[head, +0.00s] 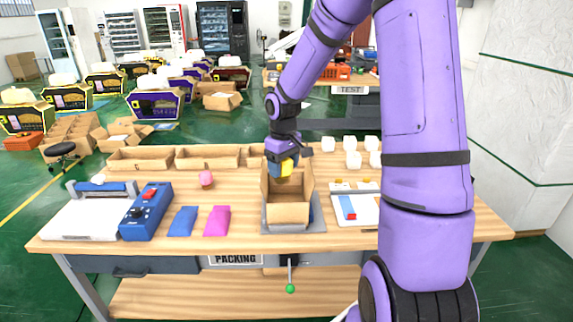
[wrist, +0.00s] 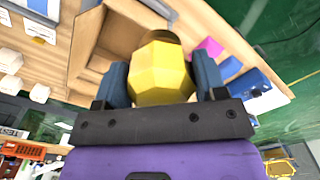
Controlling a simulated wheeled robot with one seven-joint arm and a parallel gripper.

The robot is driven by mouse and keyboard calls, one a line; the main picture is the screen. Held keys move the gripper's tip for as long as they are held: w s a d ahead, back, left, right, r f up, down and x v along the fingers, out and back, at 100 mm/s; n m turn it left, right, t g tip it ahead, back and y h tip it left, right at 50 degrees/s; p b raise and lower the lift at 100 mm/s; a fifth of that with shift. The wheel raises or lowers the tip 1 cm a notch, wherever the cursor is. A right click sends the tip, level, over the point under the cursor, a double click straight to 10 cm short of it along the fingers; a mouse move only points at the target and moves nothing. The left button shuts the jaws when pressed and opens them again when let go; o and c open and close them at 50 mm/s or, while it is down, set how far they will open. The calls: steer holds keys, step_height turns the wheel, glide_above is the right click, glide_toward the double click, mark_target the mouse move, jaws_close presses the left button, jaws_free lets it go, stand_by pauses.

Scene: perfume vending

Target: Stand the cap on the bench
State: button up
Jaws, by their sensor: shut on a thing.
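My gripper (head: 283,162) is shut on a yellow faceted piece that looks like the cap (head: 287,169). In the wrist view the yellow cap (wrist: 160,82) fills the space between the two blue fingers of my gripper (wrist: 161,76). I hold it in the air over the open cardboard box (head: 287,213), near its back part. The box stands on a grey holder on the wooden bench (head: 345,237). The cap's far side is hidden in the wrist view.
A pink round object (head: 206,179), a blue control box (head: 146,211), a blue packet (head: 182,221) and a magenta packet (head: 217,221) lie left. Several white blocks (head: 353,160) stand at the back right. Cardboard trays (head: 208,157) line the back edge. Bare wood shows between them.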

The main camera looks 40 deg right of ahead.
steer(key=w+a+f+m, duration=0.2)
steer(key=w+a+f, duration=0.9)
steer(key=a, duration=0.1)
steer(key=shift+a+f, duration=0.15)
steer(key=shift+w, duration=0.15)
